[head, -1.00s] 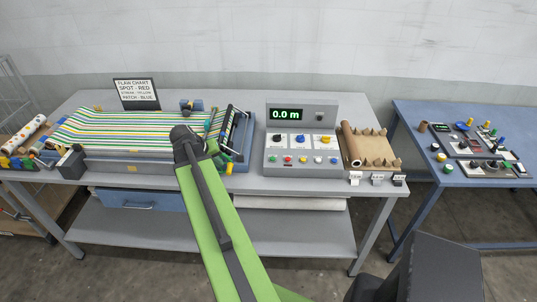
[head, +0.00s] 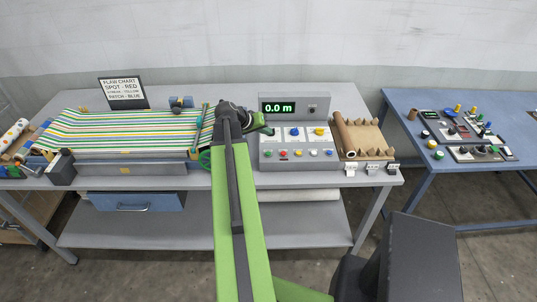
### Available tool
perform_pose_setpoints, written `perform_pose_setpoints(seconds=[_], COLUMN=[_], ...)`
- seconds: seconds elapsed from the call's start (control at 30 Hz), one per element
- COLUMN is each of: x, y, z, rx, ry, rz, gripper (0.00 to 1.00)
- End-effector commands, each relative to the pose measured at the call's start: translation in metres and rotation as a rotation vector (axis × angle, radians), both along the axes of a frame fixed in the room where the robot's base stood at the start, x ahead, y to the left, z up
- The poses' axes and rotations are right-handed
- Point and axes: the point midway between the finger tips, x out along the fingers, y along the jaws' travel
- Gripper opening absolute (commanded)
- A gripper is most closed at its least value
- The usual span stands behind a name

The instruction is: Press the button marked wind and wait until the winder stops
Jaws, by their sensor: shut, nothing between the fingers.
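The control box (head: 300,163) stands on the grey table, right of the striped fabric. Its sloped face carries several coloured buttons in a lower row and larger switches above; the labels are too small to read, so I cannot tell which is marked wind. Its display (head: 279,107) reads 0.0 m. The winder (head: 201,127) at the right end of the striped fabric (head: 115,132) is partly hidden by my arm. My gripper (head: 268,130) is shut and empty, at the left edge of the control box, above its face; the fingertips are small in view.
A flaw chart sign (head: 123,94) stands behind the fabric. A brown paper roll on a tray (head: 360,140) lies right of the control box, with small white tags (head: 372,168) in front. A blue table (head: 420,175) with several small parts stands at the right.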

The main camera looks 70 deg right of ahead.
Motion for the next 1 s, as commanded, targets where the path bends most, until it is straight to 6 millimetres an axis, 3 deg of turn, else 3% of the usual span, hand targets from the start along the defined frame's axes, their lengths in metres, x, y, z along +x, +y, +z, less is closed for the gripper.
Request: perform_pose_setpoints(seconds=[0.6,1.0], x=[-0.001,-0.002], y=[-0.001,-0.001], z=[-0.083,-0.084], rx=[0.001,0.001], ry=[-0.001,0.0], rz=[-0.001,-0.002], gripper=[0.0,0.0])
